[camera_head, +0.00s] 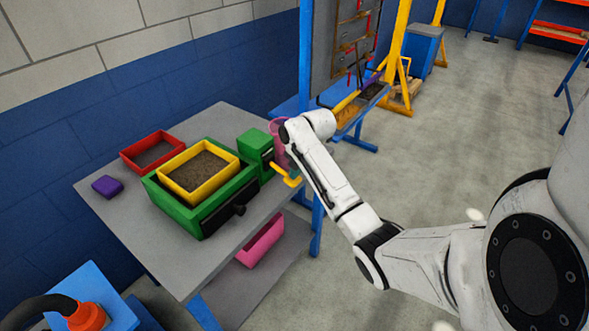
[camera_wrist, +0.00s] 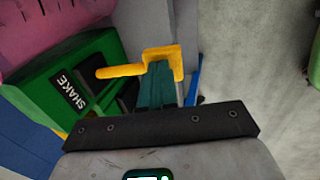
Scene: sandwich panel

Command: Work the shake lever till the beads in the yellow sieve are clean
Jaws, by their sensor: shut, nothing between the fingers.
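The yellow sieve (camera_head: 232,178) sits in the green machine (camera_head: 190,220) on the grey table. It holds a grainy brown-grey fill; single beads are too small to tell apart. The yellow-orange shake lever (camera_head: 287,176) sticks out beside the small green box (camera_head: 256,146). In the wrist view the lever (camera_wrist: 121,71) is a bent bar near the green housing marked SHAKE (camera_wrist: 72,92). My gripper (camera_wrist: 158,72) is shut with nothing between its fingers, and its tips are close to the lever's bend; I cannot tell whether they touch. In the head view my arm hides the gripper.
A red tray (camera_head: 127,156) with dark fill and a purple block (camera_head: 108,186) lie left of the machine. A pink bin (camera_head: 262,243) stands on the lower shelf. A blue post (camera_head: 306,60) rises behind the table. The right floor is clear.

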